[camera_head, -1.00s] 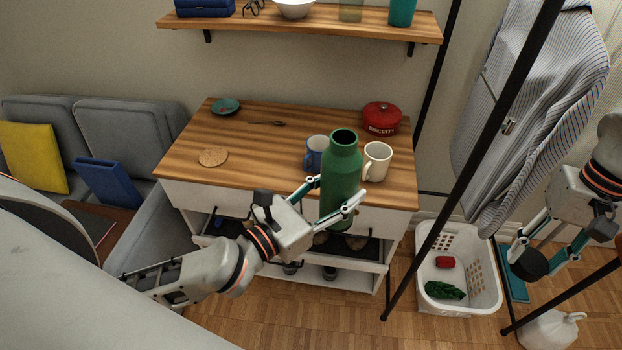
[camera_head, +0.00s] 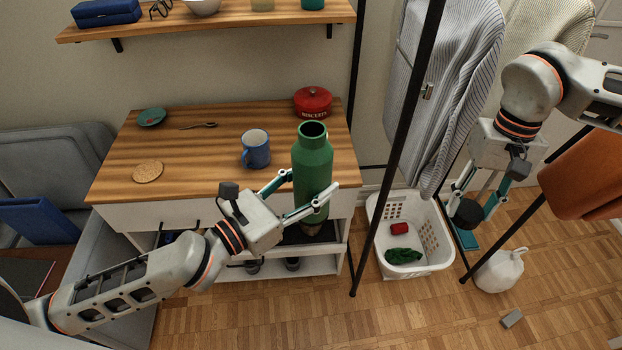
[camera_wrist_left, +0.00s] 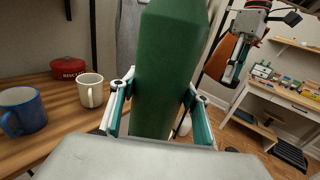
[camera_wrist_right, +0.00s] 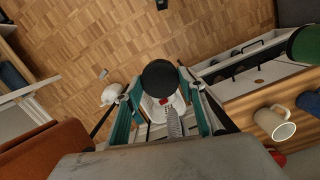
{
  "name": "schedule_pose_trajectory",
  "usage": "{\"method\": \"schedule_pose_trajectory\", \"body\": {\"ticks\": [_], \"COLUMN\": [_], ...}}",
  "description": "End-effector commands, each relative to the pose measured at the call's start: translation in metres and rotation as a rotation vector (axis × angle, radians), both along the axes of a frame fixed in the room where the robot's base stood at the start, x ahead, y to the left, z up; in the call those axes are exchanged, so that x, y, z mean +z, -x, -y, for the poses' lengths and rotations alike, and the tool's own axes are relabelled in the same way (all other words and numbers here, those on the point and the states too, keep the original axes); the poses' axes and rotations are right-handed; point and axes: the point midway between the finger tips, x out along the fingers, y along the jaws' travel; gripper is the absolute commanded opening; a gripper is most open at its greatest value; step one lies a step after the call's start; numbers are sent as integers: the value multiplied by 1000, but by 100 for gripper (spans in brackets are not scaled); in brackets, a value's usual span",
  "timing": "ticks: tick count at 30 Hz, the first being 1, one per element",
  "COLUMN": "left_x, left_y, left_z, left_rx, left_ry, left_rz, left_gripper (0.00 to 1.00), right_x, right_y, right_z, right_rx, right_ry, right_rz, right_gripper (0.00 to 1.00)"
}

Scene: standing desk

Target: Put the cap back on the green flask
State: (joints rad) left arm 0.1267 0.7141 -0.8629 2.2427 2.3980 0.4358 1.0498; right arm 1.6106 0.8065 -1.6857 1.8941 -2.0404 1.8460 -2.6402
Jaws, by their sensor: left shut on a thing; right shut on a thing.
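The green flask (camera_head: 312,165) is upright with its mouth open at the top. My left gripper (camera_head: 300,200) is shut around its body and holds it in front of the desk's front edge. The flask fills the middle of the left wrist view (camera_wrist_left: 168,70). The black cap (camera_head: 467,213) is in my right gripper (camera_head: 476,207), which points down to the right of the flask and apart from it. In the right wrist view the cap (camera_wrist_right: 160,80) sits between the fingertips, and part of the flask (camera_wrist_right: 305,45) shows at the right edge.
On the desk (camera_head: 200,150) are a blue mug (camera_head: 256,150), a cork coaster (camera_head: 148,172) and a red biscuit pot (camera_head: 313,101). A cream mug (camera_wrist_left: 90,90) shows in the left wrist view. A black rack post (camera_head: 396,150) stands between my grippers. A white basket (camera_head: 440,250) is below.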

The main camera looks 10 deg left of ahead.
Motion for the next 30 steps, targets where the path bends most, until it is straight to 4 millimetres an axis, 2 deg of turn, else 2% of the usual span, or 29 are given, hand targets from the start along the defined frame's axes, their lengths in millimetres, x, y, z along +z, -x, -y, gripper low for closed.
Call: {"method": "schedule_pose_trajectory", "body": {"ticks": [4, 7, 12, 17, 23, 30], "left_x": [4, 4, 4, 5, 5, 5], "left_y": [0, 0, 0, 0, 0, 0], "left_z": [0, 0, 0, 0, 0, 0], "left_rx": [-1, -1, -1, -1, -1, -1], "left_ry": [2, 3, 3, 4, 4, 4], "left_rz": [7, 8, 8, 9, 9, 9], "left_gripper": [0, 0, 0, 0, 0, 0], "right_x": [12, 29, 65, 102, 146, 195], "right_y": [-10, -21, -39, -48, -48, -33], "right_z": [-15, -35, -80, -124, -181, -248], "right_rx": [-60, -148, -347, -537, -767, -1035], "right_ry": [-1, 1, 2, 4, 7, 12], "right_rz": [3, 6, 5, 5, 4, 2], "right_gripper": [22, 22, 22, 22, 22, 22]}}
